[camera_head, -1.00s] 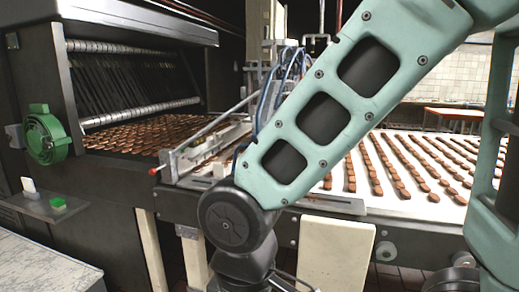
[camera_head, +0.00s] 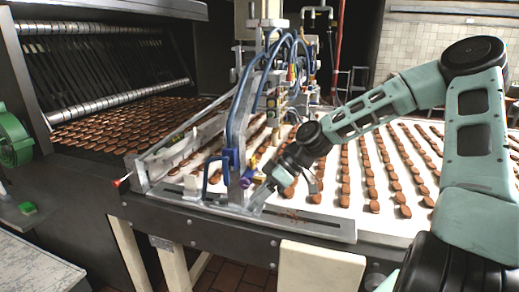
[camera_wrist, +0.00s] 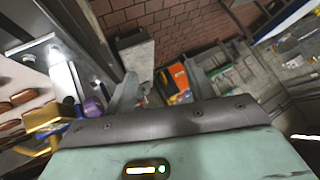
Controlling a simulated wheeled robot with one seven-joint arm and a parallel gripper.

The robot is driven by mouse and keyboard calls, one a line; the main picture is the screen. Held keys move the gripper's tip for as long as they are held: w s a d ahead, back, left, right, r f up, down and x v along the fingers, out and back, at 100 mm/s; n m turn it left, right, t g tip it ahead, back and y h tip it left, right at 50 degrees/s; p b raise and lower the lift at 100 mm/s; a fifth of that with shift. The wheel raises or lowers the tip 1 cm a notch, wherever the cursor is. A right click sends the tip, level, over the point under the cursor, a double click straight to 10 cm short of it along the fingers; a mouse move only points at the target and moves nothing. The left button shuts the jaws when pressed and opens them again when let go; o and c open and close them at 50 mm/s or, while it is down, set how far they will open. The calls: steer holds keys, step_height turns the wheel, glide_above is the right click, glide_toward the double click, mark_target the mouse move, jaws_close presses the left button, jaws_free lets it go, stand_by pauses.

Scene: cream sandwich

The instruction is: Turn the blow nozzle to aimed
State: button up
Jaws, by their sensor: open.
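A small purple knob (camera_head: 246,183) sits low on the depositor frame beside the belt, near a brass-coloured part (camera_head: 262,172). One of these may be the blow nozzle; I cannot tell which way it aims. In the wrist view the purple knob (camera_wrist: 93,106) and the brass-coloured part (camera_wrist: 40,125) lie to the left of my fingers. My gripper (camera_wrist: 160,90) is open, with nothing seen between its fingers. In the head view its end is close to the right of the knob, low over the belt's near edge, partly hidden by my wrist.
Rows of brown biscuits (camera_head: 371,170) lie on the white belt (camera_head: 415,221). Blue hoses (camera_head: 233,108) and a blue bracket (camera_head: 230,160) crowd the frame left of my gripper. A red-tipped rod (camera_head: 122,181) sticks out at left. The metal rail (camera_head: 330,231) runs along the front.

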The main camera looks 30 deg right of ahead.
steer(key=w+d+r+t+p, duration=0.15)
steer(key=d+r+t, duration=0.3)
steer(key=d, duration=0.55)
steer(key=m+t+p, duration=0.1)
steer(key=m+t, duration=0.1)
steer(key=t, duration=0.2)
glide_toward(253, 156)
steer(key=shift+g+h, duration=0.3)
steer(key=shift+g, duration=0.05)
steer(key=p+x, duration=0.3)
steer(key=x, duration=0.2)
steer(key=p+x, duration=0.2)
steer(key=shift+w+a+r+p, duration=0.2)
steer(key=shift+w+p, duration=0.1)
steer(key=shift+w, duration=0.25)
steer(key=c, duration=1)
